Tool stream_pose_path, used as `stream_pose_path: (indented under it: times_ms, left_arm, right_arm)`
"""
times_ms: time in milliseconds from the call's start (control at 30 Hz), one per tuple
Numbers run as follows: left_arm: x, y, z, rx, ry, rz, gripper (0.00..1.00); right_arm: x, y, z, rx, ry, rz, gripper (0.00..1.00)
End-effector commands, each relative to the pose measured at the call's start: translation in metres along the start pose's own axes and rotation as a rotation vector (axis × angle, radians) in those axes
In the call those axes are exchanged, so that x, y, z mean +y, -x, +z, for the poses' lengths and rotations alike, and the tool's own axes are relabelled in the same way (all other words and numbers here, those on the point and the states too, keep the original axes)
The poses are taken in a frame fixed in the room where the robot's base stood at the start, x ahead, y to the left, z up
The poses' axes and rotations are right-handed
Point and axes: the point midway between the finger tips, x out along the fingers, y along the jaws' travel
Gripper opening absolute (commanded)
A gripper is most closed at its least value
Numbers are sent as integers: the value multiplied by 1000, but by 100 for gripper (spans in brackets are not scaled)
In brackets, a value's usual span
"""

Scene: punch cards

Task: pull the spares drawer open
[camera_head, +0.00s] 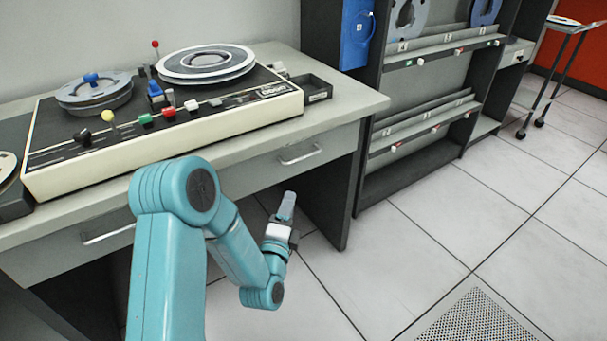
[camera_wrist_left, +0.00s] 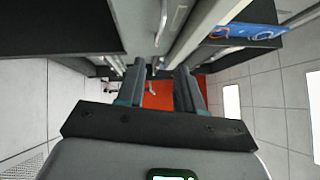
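The desk front has two grey drawers with silver bar handles. The right drawer (camera_head: 270,172) has its handle (camera_head: 300,154) near the desk's right end. The left drawer (camera_head: 70,240) has its handle (camera_head: 107,234) partly behind my arm. Both look closed, and no label shows which is the spares drawer. My left gripper (camera_head: 286,206) is below and in front of the right drawer's handle, apart from it. In the left wrist view the gripper (camera_wrist_left: 158,85) is open and empty, and a silver bar (camera_wrist_left: 161,22) shows beyond the fingers. My right gripper is not in view.
A tape machine (camera_head: 170,135) with reels and coloured levers stands on the desk (camera_head: 345,103). A dark rack (camera_head: 430,95) with tape reels stands to the right. The tiled floor (camera_head: 400,250) is clear, with a perforated tile (camera_head: 475,318) at the front.

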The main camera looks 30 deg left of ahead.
Motion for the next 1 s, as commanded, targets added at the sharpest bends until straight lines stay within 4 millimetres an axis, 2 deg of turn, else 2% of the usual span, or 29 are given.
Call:
stream_pose_path:
  times_ms: [167,600,800,1000]
  left_arm:
    - [-3,-27,0,-5,-2,-5,36]
    - [-2,-125,-5,-2,0,-1,36]
    - [-2,-149,-5,0,1,1,36]
    - [-2,-155,-5,1,1,2,36]
  right_arm:
    - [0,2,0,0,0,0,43]
    - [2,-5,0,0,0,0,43]
    - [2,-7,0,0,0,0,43]
    - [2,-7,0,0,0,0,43]
